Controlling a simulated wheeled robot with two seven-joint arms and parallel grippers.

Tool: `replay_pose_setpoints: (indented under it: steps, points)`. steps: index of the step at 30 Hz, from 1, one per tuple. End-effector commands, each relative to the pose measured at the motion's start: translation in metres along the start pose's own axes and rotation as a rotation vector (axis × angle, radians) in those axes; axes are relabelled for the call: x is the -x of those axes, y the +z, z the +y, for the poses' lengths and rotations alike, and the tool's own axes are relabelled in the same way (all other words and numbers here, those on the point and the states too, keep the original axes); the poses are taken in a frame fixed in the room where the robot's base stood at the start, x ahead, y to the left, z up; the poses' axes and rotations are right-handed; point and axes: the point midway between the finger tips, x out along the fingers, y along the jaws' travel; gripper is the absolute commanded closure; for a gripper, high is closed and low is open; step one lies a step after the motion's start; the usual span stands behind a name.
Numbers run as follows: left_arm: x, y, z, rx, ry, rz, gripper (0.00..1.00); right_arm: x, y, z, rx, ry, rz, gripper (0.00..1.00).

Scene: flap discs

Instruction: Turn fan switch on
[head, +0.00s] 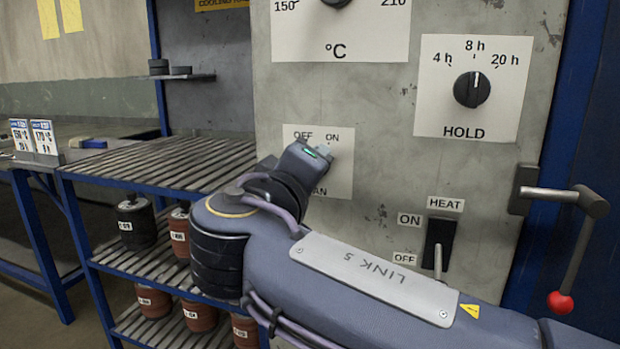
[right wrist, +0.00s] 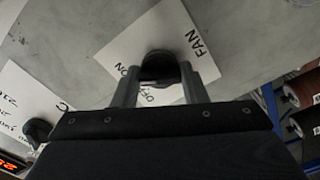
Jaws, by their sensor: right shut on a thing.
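The fan plate (head: 343,170) is a white label on the grey panel, with OFF at upper left and ON at upper right. My right gripper (head: 323,151) covers its middle and hides the switch in the head view. In the right wrist view the fan switch (right wrist: 160,67) is a dark knob between the two fingers of my right gripper (right wrist: 158,85), which is shut on it. The fan plate (right wrist: 208,62) is behind it there. The knob's pointer is hidden, so I cannot tell its setting. My left gripper is not in view.
The HOLD knob (head: 472,89) is at upper right, and the HEAT switch (head: 438,243) is below it, beside my right arm. A lever with a red ball (head: 560,302) juts out at right. A slatted rack (head: 170,163) with several labelled canisters stands at left.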

Motion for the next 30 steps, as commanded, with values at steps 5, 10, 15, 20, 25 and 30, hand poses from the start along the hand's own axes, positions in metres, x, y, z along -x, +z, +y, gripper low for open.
replay_pose_setpoints:
  steps: [5,10,15,20,25,30]
  points:
    - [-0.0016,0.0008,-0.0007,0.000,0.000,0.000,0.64,0.0000,0.0007,-0.0015,-0.013,-0.002,-0.003,0.84]
    - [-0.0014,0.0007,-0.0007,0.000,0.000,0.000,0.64,0.0001,0.0005,-0.0014,-0.014,-0.002,-0.003,0.84]
    - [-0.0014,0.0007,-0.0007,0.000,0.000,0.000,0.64,0.0001,0.0005,-0.0014,-0.014,-0.003,-0.003,0.56]
    - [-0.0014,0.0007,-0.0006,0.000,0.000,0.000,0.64,0.0001,0.0003,-0.0010,-0.013,-0.002,-0.002,0.39]
    - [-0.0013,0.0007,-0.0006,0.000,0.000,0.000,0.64,0.0000,0.0002,-0.0006,-0.013,-0.001,-0.001,0.39]
    - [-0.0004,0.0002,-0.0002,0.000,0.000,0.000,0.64,0.0072,-0.0004,-0.0004,-0.012,-0.001,0.000,0.39]
